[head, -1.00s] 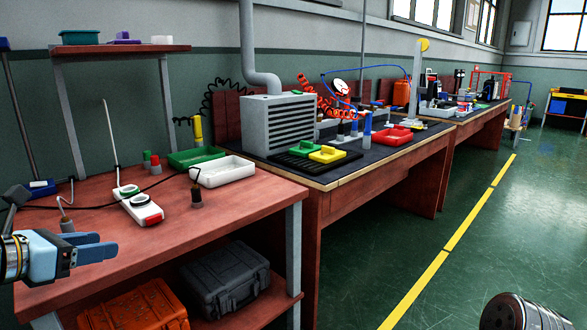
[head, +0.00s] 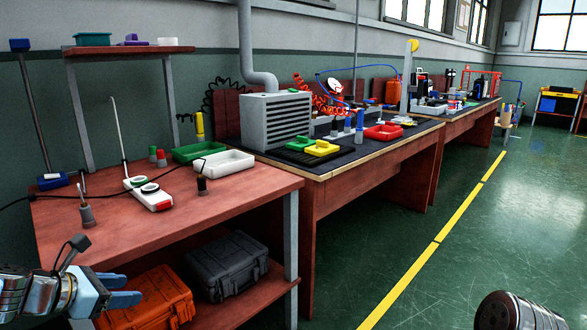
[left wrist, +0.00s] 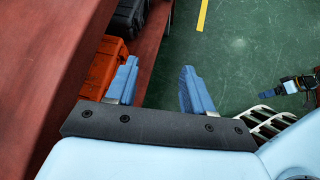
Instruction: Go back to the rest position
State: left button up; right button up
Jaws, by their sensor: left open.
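My left gripper (head: 125,289) is at the lower left of the head view, in front of the near red-brown bench (head: 130,236) and below its top. In the left wrist view its two blue fingers (left wrist: 158,92) are wide apart with nothing between them. The bench's edge is to the left of the fingers there, and green floor shows beyond them. At the lower right of the head view a dark rounded part of my right arm (head: 515,312) shows. My right gripper cannot be made out in the head view.
An orange case (head: 150,300) and a dark grey case (head: 228,265) lie on the bench's lower shelf, close to my left gripper. On top are a white tray (head: 222,164), a green tray (head: 198,151) and a red-and-white device (head: 150,196). The floor (head: 470,240) at right is clear.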

pick_arm(q)
jog(key=s+d+f+m+g+y, duration=0.1)
jog(key=d+f+m+g, duration=0.35)
jog(key=f, duration=0.85)
jog(key=d+f+m+g, duration=0.2)
jog(key=d+f+m, duration=0.45)
jog(key=f, duration=0.75)
jog(key=s+d+f+m+g, duration=0.2)
jog(key=s+d+f+m, duration=1)
jog(key=d+f+m, duration=0.2)
jog(key=shift+s+f+m, duration=0.25)
jog(key=shift+m, duration=0.05)
jog(key=shift+g, duration=0.25)
